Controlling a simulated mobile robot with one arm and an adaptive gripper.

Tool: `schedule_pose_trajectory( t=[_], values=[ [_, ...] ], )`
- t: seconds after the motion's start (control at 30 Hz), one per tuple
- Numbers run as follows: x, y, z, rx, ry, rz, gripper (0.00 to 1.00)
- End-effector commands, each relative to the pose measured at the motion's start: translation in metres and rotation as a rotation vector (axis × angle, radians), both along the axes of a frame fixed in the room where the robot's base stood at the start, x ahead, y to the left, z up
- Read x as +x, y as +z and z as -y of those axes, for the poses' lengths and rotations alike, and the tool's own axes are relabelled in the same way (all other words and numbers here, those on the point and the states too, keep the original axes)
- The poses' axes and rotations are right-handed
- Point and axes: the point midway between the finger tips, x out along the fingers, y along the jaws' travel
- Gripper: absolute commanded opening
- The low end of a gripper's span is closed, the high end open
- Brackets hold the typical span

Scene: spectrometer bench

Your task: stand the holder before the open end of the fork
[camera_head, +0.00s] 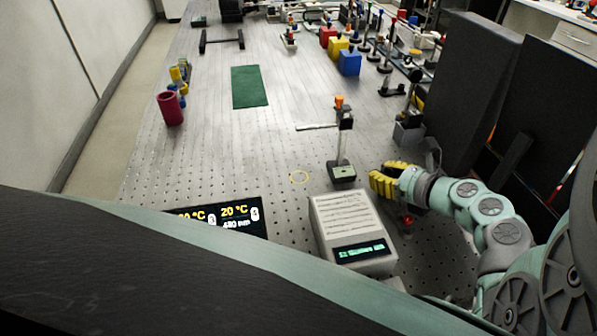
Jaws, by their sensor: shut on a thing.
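My gripper (384,181) has yellow fingers and is at right of centre, low over the bench. Its fingers are closed together on something that they hide, and I cannot make out what it is. A thin pale bar (317,127) reaches left beside this post. I cannot tell for sure which thing is the holder or which is the fork. A dark frame (222,43) with two side bars and a crossbar lies at the far left.
A grey box with a green display (358,249) stands in front of the post. Black panels (470,62) stand at right. Red, yellow and blue blocks (349,62) are farther back.

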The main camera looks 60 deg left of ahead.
Motion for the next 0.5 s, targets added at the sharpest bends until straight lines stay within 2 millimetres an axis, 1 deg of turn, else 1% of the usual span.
schedule_pose_trajectory(
  t=[0.17,0.2,0.5],
  values=[
    [-0.0018,-0.0036,-0.0015,0.0,0.005,0.0,0.0],
    [-0.0018,-0.0034,-0.0016,0.0,0.005,0.0,0.21],
    [-0.002,-0.0028,-0.0016,0.0,0.006,0.0,0.51]
  ],
)
